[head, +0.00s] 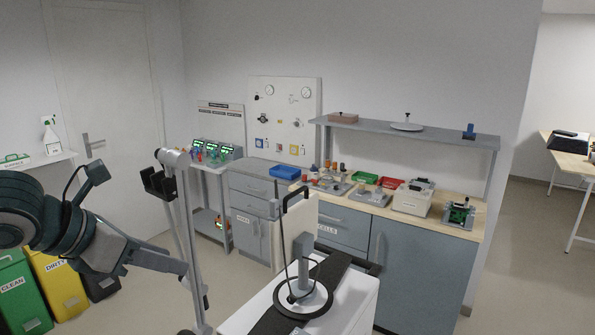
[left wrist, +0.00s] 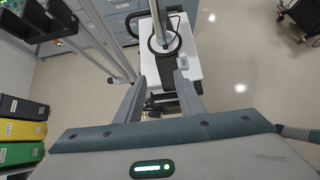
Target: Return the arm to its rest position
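My left arm comes in from the left in the head view, with its dark ringed joint high at the left edge. My left gripper (head: 178,268) is low and points right, beside a grey pole stand. In the left wrist view the two fingers of the left gripper (left wrist: 161,80) are spread apart with nothing held between them. A white unit with a round disc lies beyond the fingertips there. My right arm and gripper are in neither view.
The pole stand (head: 185,215) with a black holder is close to the left gripper. The white unit (head: 353,302) stands right of it. Green and yellow bins (head: 62,285) stand at lower left. A workbench (head: 425,255) with trays and devices lines the back wall.

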